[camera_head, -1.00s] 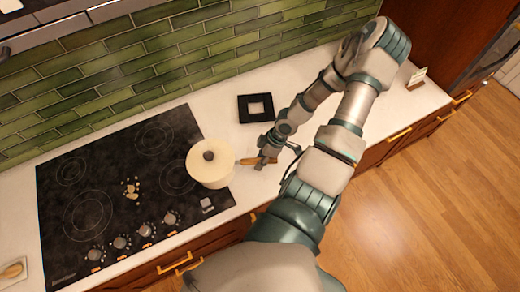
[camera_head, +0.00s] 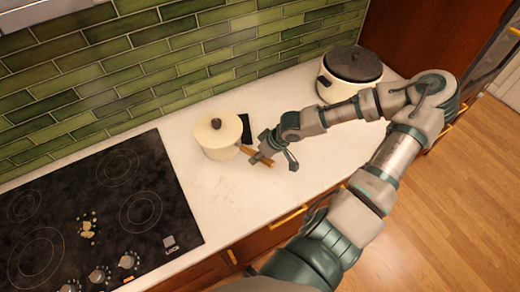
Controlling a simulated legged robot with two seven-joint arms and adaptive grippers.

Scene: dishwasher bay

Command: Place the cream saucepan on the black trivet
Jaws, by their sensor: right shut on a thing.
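The cream saucepan (camera_head: 215,146) has a lid with a dark knob and a brown handle (camera_head: 258,158). It is upright at the back of the white counter, right of the cooktop. The black trivet (camera_head: 245,127) shows only at its right edge; the saucepan hides the rest. I cannot tell whether the saucepan touches the trivet or is held above it. My right gripper (camera_head: 274,158) is shut on the saucepan's handle from the right. My left gripper is not in view.
The black cooktop (camera_head: 90,220) with knobs and some small yellowish bits fills the left. A cream pot with a dark lid (camera_head: 352,66) stands at the back right, behind my right arm. A green tile wall (camera_head: 150,60) bounds the back. The counter front is clear.

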